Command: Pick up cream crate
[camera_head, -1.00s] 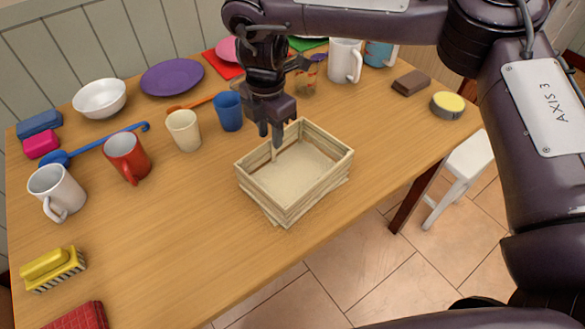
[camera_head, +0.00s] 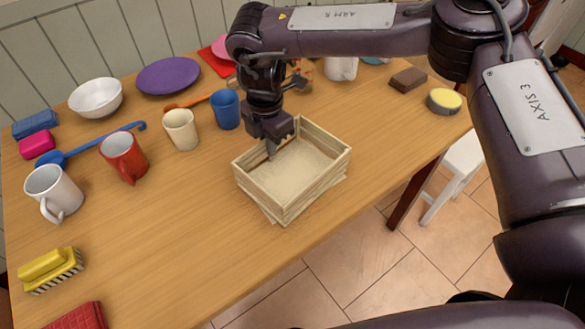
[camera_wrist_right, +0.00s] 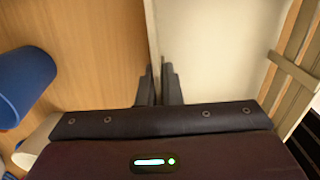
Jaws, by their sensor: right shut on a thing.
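The cream crate (camera_head: 293,201) is an open slatted wooden box near the front edge of the table. It looks upright on the table top. My right gripper (camera_head: 271,148) is shut on the crate's far left wall, with one finger inside and one outside. In the right wrist view the crate's pale floor (camera_wrist_right: 210,50) fills the middle right, and the gripper's fingers (camera_wrist_right: 160,85) close on the thin wall between them. The outer finger is hidden in the head view. My left gripper is not in view.
A blue cup (camera_head: 226,109) and a cream cup (camera_head: 181,129) stand close to the left of my right gripper. A red mug (camera_head: 123,158) is further left. The table (camera_head: 160,255) is clear in front and left of the crate.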

